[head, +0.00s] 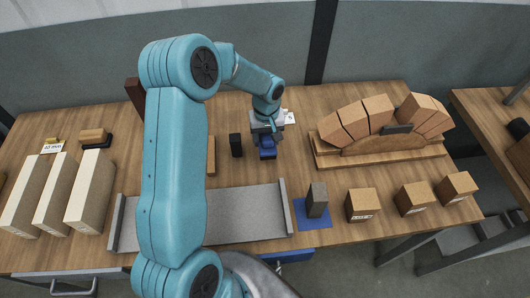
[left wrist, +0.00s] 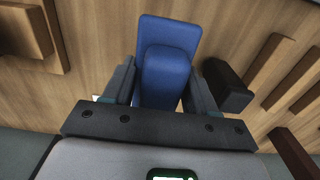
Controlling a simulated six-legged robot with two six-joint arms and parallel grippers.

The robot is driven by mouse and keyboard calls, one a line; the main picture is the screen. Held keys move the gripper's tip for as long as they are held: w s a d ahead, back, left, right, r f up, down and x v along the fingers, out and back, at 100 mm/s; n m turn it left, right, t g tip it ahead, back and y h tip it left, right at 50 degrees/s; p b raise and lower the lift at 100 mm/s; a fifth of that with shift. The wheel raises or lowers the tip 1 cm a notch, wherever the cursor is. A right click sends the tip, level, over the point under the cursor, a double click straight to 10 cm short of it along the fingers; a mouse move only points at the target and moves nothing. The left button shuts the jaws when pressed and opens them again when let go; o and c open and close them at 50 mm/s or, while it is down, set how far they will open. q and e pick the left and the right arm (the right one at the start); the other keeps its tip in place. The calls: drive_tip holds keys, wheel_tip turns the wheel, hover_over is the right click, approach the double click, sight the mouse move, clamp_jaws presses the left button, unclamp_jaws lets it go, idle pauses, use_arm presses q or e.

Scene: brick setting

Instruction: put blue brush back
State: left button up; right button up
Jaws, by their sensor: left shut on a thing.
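My left gripper (head: 267,130) is shut on the blue brush (head: 267,152) at the back middle of the wooden table. In the left wrist view the brush (left wrist: 168,72) sits between the two dark fingers of my left gripper (left wrist: 162,92). A wider flat blue part (left wrist: 172,30) shows beyond the rounded blue block; I cannot tell whether it is the brush's own base or a separate pad. Whether the brush touches the table is not clear. My right gripper is not in view.
A black block (head: 236,145) stands just left of the brush. A wooden arch form with bricks (head: 380,147) is to the right. A grey tray (head: 245,213) and a dark block (head: 317,200) on a blue mat (head: 313,222) lie nearer. Several brown boxes (head: 362,205) stand front right.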

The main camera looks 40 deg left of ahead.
use_arm(q)
drive_tip(key=shift+w+f, duration=0.1)
drive_tip(key=shift+f, duration=0.35)
wheel_tip(320, 180, down, 4)
drive_tip(key=b, duration=0.2)
drive_tip(key=shift+f+b, duration=0.1)
drive_tip(key=shift+b, duration=0.2)
drive_tip(key=shift+a, duration=0.15)
drive_tip(key=shift+f, duration=0.15)
drive_tip(key=o, duration=1.2)
